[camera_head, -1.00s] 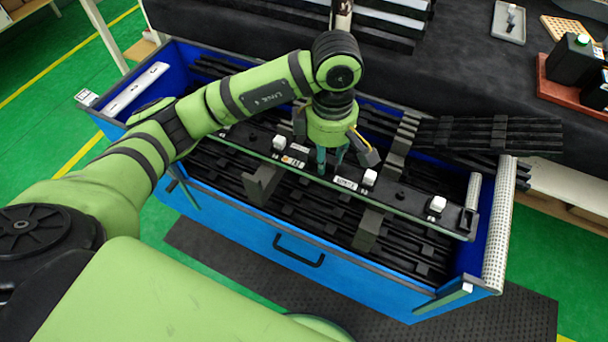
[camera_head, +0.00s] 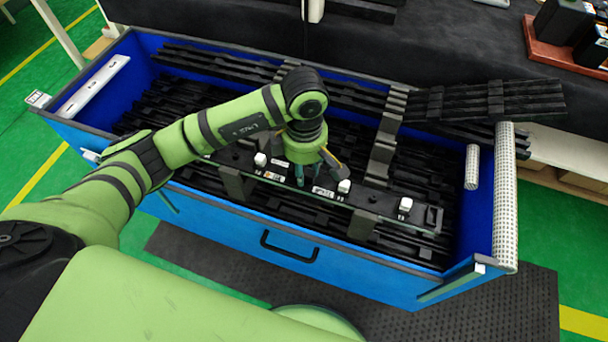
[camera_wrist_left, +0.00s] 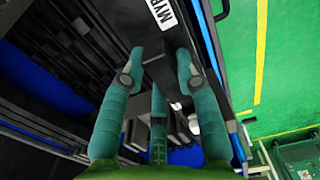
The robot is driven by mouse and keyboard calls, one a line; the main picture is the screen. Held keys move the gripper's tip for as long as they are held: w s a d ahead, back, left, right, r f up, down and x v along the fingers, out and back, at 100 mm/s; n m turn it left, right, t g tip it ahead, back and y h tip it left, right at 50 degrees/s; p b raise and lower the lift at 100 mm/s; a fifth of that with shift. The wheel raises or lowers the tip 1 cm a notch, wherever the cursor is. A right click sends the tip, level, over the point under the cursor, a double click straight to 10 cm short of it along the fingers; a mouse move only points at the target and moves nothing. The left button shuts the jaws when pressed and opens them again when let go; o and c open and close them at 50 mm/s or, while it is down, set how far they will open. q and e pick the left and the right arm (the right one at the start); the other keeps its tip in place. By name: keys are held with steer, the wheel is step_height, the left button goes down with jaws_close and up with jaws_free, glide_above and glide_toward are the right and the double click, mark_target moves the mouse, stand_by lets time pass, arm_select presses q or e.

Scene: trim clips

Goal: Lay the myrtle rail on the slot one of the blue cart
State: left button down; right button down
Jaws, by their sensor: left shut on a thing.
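The myrtle rail (camera_head: 376,201) is a long dark bar with several white clips and white labels. A label starting "MY" shows on the rail in the left wrist view (camera_wrist_left: 163,14). My left gripper (camera_head: 306,178) is shut on the rail near its middle, hiding part of it. The rail lies lengthwise along the blue cart (camera_head: 225,232), over its front half and close to the dark upright supports. I cannot tell whether it touches them. Its right end is inside the cart's right wall. Teal fingers fill the left wrist view (camera_wrist_left: 160,68). My right gripper is out of view.
Several dark rails (camera_head: 215,65) fill the cart; one stack (camera_head: 485,100) sticks out over its right back corner. A white mesh roll (camera_head: 505,195) covers the right wall. A dark mat (camera_head: 490,300) lies in front.

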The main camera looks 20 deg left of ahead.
mark_target(304, 169)
arm_select(q)
step_height(304, 169, down, 3)
steer(key=shift+f, duration=0.35)
steer(key=c, duration=0.9)
jaws_free()
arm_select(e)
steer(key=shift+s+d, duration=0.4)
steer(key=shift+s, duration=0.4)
arm_select(q)
steer(key=shift+r, duration=0.1)
steer(key=shift+r, duration=0.55)
step_height(304, 169, up, 11)
steer(key=shift+r+b, duration=0.1)
steer(key=shift+b, duration=0.55)
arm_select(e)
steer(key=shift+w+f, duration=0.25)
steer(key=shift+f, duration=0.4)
